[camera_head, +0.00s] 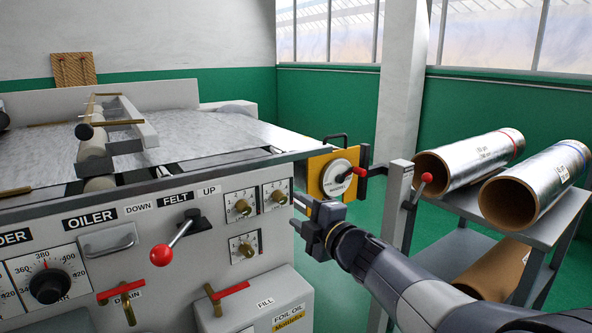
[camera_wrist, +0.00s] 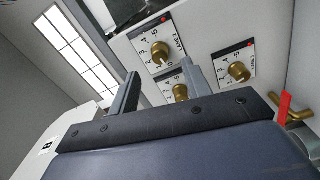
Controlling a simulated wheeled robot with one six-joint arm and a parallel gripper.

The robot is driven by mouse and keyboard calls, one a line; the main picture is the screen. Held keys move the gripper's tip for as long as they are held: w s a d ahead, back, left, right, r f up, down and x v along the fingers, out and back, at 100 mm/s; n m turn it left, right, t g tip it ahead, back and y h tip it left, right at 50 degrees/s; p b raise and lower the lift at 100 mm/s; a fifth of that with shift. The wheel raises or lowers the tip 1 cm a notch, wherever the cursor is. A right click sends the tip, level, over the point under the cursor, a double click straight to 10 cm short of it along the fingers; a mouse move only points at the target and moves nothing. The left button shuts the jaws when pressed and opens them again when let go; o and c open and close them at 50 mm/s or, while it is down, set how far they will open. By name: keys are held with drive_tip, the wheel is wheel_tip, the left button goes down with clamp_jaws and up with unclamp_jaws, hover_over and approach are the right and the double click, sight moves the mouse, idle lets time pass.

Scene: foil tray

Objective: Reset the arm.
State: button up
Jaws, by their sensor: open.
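My gripper (camera_head: 304,216) is in front of the machine's right end in the head view, with my arm reaching in from the lower right. It is beside the panel with the brass knobs (camera_head: 242,207) and below the yellow plate with a round dial (camera_head: 338,176). In the wrist view my gripper (camera_wrist: 160,85) shows two fingers apart with nothing held between them. The brass knobs (camera_wrist: 160,53) show beyond the fingertips. Whether a finger touches the panel cannot be told.
A red-ball lever (camera_head: 162,255) and red-handled valves (camera_head: 228,292) stick out of the machine front. A grey cart (camera_head: 555,222) at the right holds foil rolls (camera_head: 470,160). A red-knobbed lever (camera_head: 426,178) on a grey post stands between cart and machine.

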sight(284, 199)
drive_tip(key=x, duration=0.5)
drive_tip(key=shift+w+a+f, duration=0.1)
drive_tip(key=shift+w+a, duration=0.05)
drive_tip(key=shift+a, duration=0.05)
drive_tip(key=shift+w+r+m+p, duration=0.1)
drive_tip(key=shift+r+m+p, duration=0.15)
drive_tip(key=shift+m+p, duration=0.25)
drive_tip(key=shift+r+m+p, duration=0.1)
drive_tip(key=shift+m+p, duration=0.85)
drive_tip(key=shift+m, duration=0.15)
drive_tip(key=m+p, duration=0.4)
drive_tip(key=shift+m, duration=0.4)
drive_tip(key=m+p, duration=0.3)
drive_tip(key=p, duration=0.1)
drive_tip(key=shift+m+p, duration=0.3)
drive_tip(key=shift+m, duration=0.1)
drive_tip(key=m+p, duration=0.4)
drive_tip(key=p, duration=0.2)
drive_tip(key=b+v, duration=0.1)
drive_tip(key=v, duration=0.7)
drive_tip(key=shift+s+f, duration=0.3)
drive_tip(key=shift+f, duration=0.05)
drive_tip(key=shift+d, duration=0.1)
